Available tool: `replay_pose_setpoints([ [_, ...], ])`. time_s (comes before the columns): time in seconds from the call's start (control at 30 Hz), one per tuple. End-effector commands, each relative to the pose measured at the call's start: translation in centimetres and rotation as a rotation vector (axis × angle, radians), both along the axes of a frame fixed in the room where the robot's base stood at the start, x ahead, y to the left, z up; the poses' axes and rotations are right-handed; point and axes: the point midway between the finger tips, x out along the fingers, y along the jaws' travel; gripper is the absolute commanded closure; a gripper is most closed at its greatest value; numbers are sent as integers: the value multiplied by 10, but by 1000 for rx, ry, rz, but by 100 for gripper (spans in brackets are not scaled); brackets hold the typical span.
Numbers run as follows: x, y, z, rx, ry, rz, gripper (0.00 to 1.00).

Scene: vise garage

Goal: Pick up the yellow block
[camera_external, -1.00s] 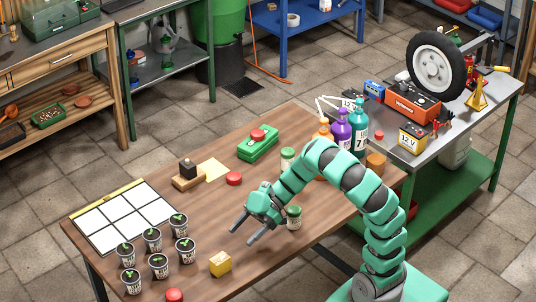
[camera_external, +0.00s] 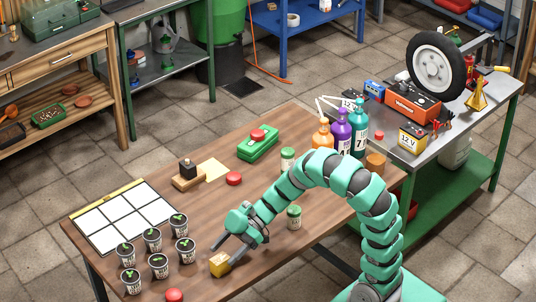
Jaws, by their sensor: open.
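The yellow block (camera_external: 219,266) sits on the wooden table (camera_external: 330,210) near its front edge. My gripper (camera_external: 222,251) is open and low over the table, at the block. One finger shows behind the block and the other reaches over its right side. I cannot tell whether either finger touches it. The right side of the block is partly hidden by the finger.
Several potted seedlings (camera_external: 158,266) stand left of the block. A red cap (camera_external: 174,295) lies in front at the table edge. A green-lidded jar (camera_external: 294,218) stands right of my gripper. The table's middle is mostly clear.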

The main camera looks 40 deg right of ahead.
Motion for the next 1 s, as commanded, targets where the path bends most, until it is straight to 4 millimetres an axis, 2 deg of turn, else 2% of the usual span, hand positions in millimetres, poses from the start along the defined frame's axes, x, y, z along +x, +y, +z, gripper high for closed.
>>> replay_pose_setpoints([
  [0.1,-3,16,-10,5,1,6,40],
  [0.3,-3,32,-15,3,2,4,40],
  [0.63,-2,35,-15,1,0,1,40],
  [0.8,-2,35,-15,1,0,1,87],
  [1.0,-2,35,-15,1,0,1,89],
])
